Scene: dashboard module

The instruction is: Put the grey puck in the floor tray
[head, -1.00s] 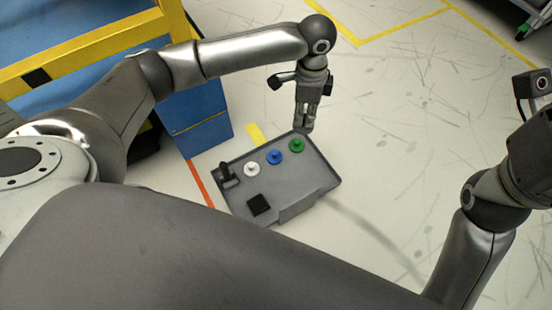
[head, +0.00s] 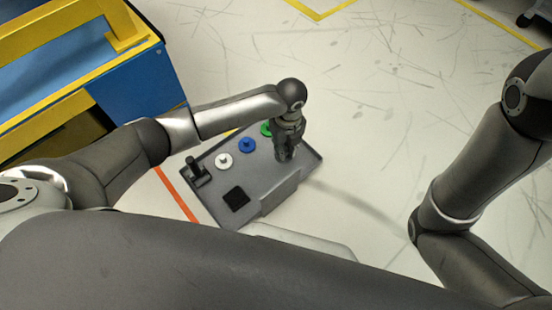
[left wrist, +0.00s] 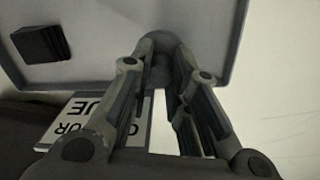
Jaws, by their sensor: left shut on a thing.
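A grey rimmed tray (head: 262,189) lies on the floor in the middle of the head view. On it are a white puck (head: 224,161), a blue puck (head: 247,146) and a green puck (head: 266,129), the last partly hidden by my arm. My left gripper (head: 285,157) points down over the right part of the tray. In the left wrist view its fingers (left wrist: 161,85) are shut on a round grey thing, which looks like the grey puck (left wrist: 160,68). I cannot tell whether the puck touches the tray. My right gripper is out of view.
A black square (head: 236,199) and a dark lever-like part (head: 195,168) are on the tray's left side. A blue and yellow cart (head: 135,80) stands at upper left. A white lettered plate (left wrist: 78,122) lies beside the tray in the wrist view. The floor to the right is clear.

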